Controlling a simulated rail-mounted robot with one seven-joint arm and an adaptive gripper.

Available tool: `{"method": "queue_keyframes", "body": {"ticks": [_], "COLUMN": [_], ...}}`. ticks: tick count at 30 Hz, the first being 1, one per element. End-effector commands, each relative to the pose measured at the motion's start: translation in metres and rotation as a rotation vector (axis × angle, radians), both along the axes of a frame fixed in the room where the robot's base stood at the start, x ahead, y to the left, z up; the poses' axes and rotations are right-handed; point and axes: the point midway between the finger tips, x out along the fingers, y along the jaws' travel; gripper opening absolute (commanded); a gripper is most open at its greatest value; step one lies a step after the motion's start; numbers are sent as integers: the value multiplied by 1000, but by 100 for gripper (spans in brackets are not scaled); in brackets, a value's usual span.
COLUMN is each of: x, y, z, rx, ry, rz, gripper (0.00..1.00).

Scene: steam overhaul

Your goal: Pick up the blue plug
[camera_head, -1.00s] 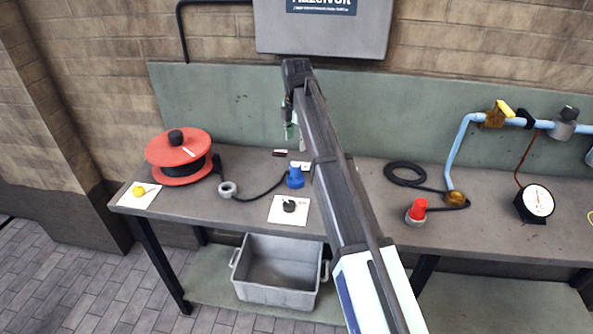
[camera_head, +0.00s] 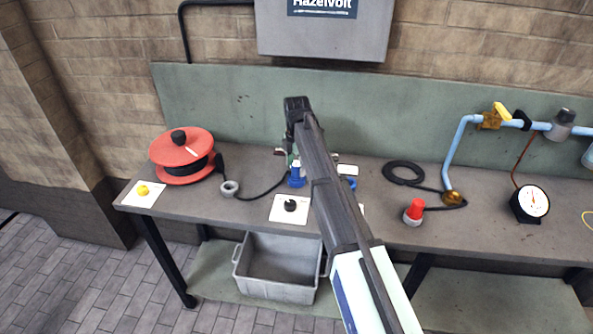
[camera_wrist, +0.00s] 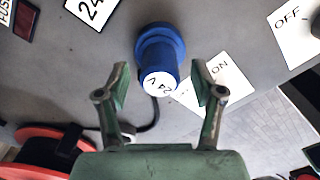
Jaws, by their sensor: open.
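The blue plug (camera_wrist: 160,50) stands on the bench, and its white end marked "24 V" faces the wrist view. In the head view the blue plug (camera_head: 297,177) is partly hidden by my arm and gripper. My gripper (camera_wrist: 161,82) is open, with its green fingers spread to either side of the plug's near end in the wrist picture. Nothing is held, and I cannot tell whether a finger touches the plug. In the head view the gripper (camera_head: 288,160) is just above the plug, mostly hidden behind my arm.
A red reel (camera_head: 182,158) and a grey ring connector (camera_head: 230,188) on a black cable are left of the plug. A black knob (camera_head: 290,205) sits on a white card in front. A red plug (camera_head: 414,210) and gauge (camera_head: 531,202) are at right. A grey bin (camera_head: 278,268) is below.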

Motion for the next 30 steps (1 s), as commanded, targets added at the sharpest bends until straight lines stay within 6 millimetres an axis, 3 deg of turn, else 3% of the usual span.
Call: {"method": "queue_keyframes", "body": {"ticks": [6,7,12,13,24,30], "x": [0,0,0,0,0,1], "y": [0,0,0,0,0,0], "z": [-2,-2,-2,-2,0,11], "rx": [1,1,1,1,1,1], "ry": [-1,-1,-1,-1,-1,-3], "rz": [0,0,0,0,0,0], "gripper": [67,64,4,0,0,0]}}
